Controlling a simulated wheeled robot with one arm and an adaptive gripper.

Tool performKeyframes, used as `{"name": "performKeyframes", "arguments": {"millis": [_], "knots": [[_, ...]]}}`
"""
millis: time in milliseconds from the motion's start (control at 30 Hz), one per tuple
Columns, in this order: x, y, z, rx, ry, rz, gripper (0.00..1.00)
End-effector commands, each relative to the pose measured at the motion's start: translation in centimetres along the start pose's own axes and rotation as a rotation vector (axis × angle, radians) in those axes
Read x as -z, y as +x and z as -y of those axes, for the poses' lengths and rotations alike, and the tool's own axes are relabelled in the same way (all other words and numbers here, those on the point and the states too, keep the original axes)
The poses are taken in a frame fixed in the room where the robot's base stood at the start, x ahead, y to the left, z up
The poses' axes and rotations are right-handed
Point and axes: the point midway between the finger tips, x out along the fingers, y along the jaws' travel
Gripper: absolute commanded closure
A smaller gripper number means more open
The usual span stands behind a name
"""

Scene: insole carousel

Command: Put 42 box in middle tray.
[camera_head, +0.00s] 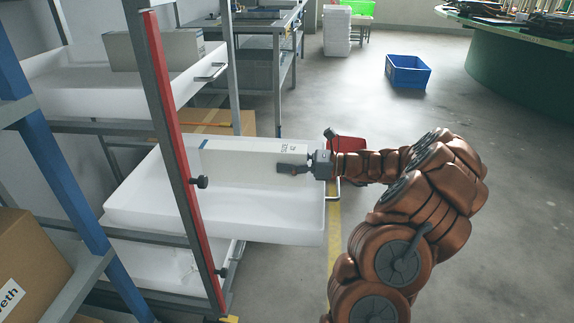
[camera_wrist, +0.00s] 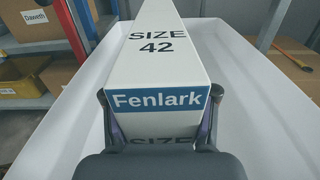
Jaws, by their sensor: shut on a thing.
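The 42 box (camera_head: 250,152) is a long white carton. In the wrist view the box (camera_wrist: 158,75) shows "SIZE 42" on top and a blue "Fenlark" label on its near end. My gripper (camera_head: 308,168) is shut on that near end, with one finger on each side; in the wrist view the gripper (camera_wrist: 160,125) fills the bottom. The box is over the white middle tray (camera_head: 240,212), which is pulled out of the rack. The box is low inside the tray; I cannot tell whether it touches the tray floor. The tray wall (camera_wrist: 256,110) rises around it.
An upper white tray (camera_head: 75,97) holds a grey-white carton (camera_head: 155,50). A lower tray (camera_head: 150,265) lies below. A red rack post (camera_head: 172,130) stands in front of the middle tray. A blue crate (camera_head: 407,72) sits on open floor behind.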

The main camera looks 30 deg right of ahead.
Motion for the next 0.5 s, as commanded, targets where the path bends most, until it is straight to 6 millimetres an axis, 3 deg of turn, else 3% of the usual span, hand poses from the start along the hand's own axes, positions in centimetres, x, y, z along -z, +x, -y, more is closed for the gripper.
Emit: {"name": "performKeyframes", "arguments": {"millis": [500], "knots": [[0.62, -0.02, 0.01, 0.0, 0.001, 0.0, 0.84]]}}
